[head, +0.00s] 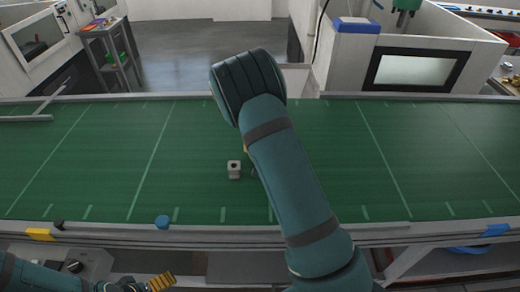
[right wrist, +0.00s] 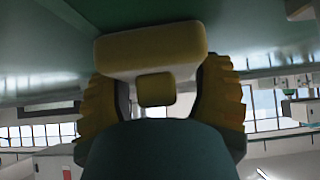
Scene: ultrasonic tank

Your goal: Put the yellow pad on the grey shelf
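In the right wrist view, a yellow pad (right wrist: 150,48) with a small yellow block (right wrist: 156,89) below it in the picture shows between the two ridged yellow fingers of my right gripper (right wrist: 165,85). Light shows on both sides of the small block. The pad covers the fingertips, so I cannot tell whether they touch it. In the head view my right arm hides its gripper and most of what is there; only a speck of yellow shows beside the arm. My left gripper (head: 160,283) is low at the bottom left, partly cut off. I cannot identify the grey shelf for certain.
A wide green surface (head: 90,165) with a grey rim spans the head view. A small grey block (head: 234,169) stands on it left of my right arm. A blue round knob (head: 162,222) sits on the front rim. A grey stand (head: 118,58) is far left behind. Both sides are mostly clear.

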